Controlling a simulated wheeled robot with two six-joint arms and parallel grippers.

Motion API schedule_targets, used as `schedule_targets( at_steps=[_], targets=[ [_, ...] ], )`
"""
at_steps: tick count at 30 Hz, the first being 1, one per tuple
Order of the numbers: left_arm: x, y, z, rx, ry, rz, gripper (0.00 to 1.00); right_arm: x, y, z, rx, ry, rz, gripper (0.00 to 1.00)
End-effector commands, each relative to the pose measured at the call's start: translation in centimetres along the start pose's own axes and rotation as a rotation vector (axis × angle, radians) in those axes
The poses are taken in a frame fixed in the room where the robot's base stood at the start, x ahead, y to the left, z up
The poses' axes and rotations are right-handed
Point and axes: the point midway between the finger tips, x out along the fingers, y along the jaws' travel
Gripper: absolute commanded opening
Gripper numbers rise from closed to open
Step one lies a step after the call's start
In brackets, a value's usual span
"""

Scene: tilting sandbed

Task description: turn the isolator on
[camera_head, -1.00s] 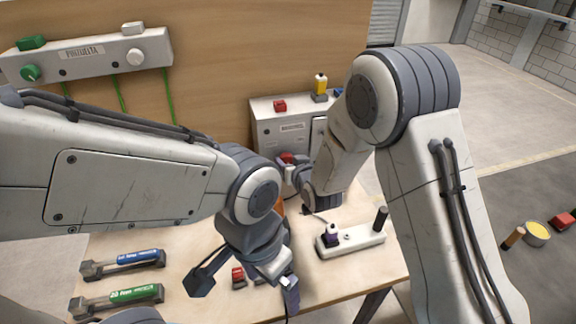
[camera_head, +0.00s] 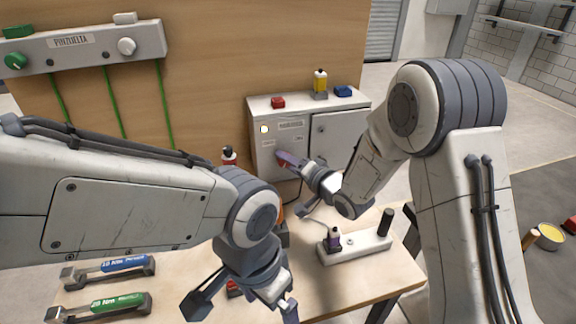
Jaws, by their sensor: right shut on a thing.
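The isolator is on the front of the grey cabinet (camera_head: 262,150), in the middle of the view beyond my arms. My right gripper (camera_head: 284,158) reaches the left part of that front and is shut on the isolator's handle. The gripper covers the handle, so I cannot tell how it is turned. A small pale round lamp (camera_head: 264,129) shows on the cabinet above and left of the gripper. My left gripper (camera_head: 243,303) is open and empty over the table's near part, apart from the cabinet.
A red block (camera_head: 278,103), a yellow bottle (camera_head: 320,82) and a blue block (camera_head: 343,91) stand on the cabinet. A white holder (camera_head: 368,246) is on the table at right. Blue (camera_head: 124,265) and green (camera_head: 118,303) handled tools lie at left.

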Motion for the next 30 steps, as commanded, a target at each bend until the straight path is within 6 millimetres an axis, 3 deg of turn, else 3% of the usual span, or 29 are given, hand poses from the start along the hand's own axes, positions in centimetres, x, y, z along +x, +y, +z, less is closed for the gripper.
schedule_targets(
  at_steps=[12,28,29,30],
  targets=[
    [0.78,-0.06,0.04,0.0,0.0,0.0,0.98,-0.02,0.28,-0.01,0.171,0.002,-0.067,0.0],
    [0.83,-0.06,0.04,0.0,0.0,0.0,0.98,-0.02,0.28,-0.04,0.194,0.003,-0.075,0.0],
    [0.83,-0.06,0.04,0.0,0.0,0.0,0.98,-0.02,0.28,-0.04,0.194,0.003,-0.075,0.56],
    [0.83,-0.06,0.04,0.0,0.0,0.0,0.98,-0.02,0.28,-0.04,0.194,0.003,-0.075,0.71]
  ],
)
